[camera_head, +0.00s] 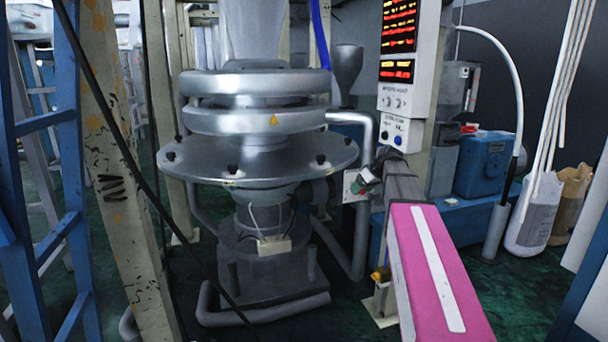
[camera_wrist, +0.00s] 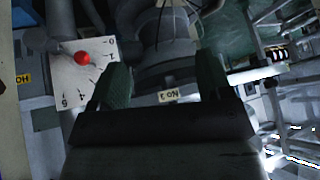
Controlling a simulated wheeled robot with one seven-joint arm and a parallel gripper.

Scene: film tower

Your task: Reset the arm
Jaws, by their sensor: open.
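My gripper (camera_wrist: 163,82) shows in the wrist view, with its two dark green fingers spread apart and nothing between them. In the head view my arm reaches forward from the lower right. My gripper (camera_head: 368,179) is small there, right of the large round metal die head (camera_head: 258,158). Close to it is a pale plate (camera_head: 349,188). In the wrist view a white dial plate (camera_wrist: 75,90) with numbers and a red knob (camera_wrist: 82,58) lies left of the fingers. I cannot tell from these views whether the gripper touches anything.
A control panel (camera_head: 396,135) with red displays stands behind my arm. Pipes (camera_head: 360,240) run beside the die head. A blue machine (camera_head: 482,164) and sacks (camera_head: 532,213) stand at right. A cream post (camera_head: 115,165) and blue frame (camera_head: 68,150) are at left. Green floor (camera_head: 365,315) shows between.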

